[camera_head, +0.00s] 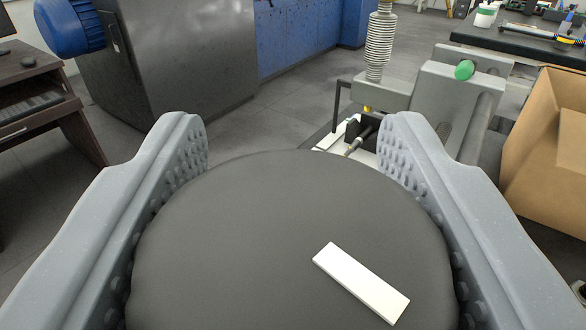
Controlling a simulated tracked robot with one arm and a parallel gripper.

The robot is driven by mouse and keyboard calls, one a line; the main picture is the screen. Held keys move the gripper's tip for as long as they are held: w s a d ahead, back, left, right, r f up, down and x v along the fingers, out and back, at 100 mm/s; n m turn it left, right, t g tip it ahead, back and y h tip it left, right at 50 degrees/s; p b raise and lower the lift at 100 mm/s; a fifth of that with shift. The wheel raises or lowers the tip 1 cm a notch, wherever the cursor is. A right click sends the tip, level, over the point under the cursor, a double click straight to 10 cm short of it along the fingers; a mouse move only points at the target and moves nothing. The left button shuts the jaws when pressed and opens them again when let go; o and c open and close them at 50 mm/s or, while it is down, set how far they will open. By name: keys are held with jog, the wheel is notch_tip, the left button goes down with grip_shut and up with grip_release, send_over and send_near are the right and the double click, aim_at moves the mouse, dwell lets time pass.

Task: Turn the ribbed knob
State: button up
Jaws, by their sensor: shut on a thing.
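A large dark grey round knob (260,220) fills the lower middle of the view, seen close up. A white bar-shaped mark (361,283) lies on its face at the lower right, slanting down to the right. My gripper (296,140) is shut on the knob, with one studded grey jaw at its left side and one at its right. The jaw tips reach to about the knob's far edge. No ribs can be made out on the visible face. The knob's near edge runs out of the picture, and its sides are partly hidden by the jaws.
Beyond stand a grey machine (455,100) with a green button, a ringed column (379,48) and a cardboard box (548,150) at the right. A dark cabinet (170,60) and a brown desk (45,110) are at the left. Grey floor (270,120) shows between.

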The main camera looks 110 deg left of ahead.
jog(key=shift+n+g+h, duration=0.3)
jog(key=shift+n+g, duration=0.2)
jog(key=shift+g, duration=0.2)
jog(key=o, duration=1)
jog(key=shift+w, duration=0.1)
jog(key=shift+c, duration=0.2)
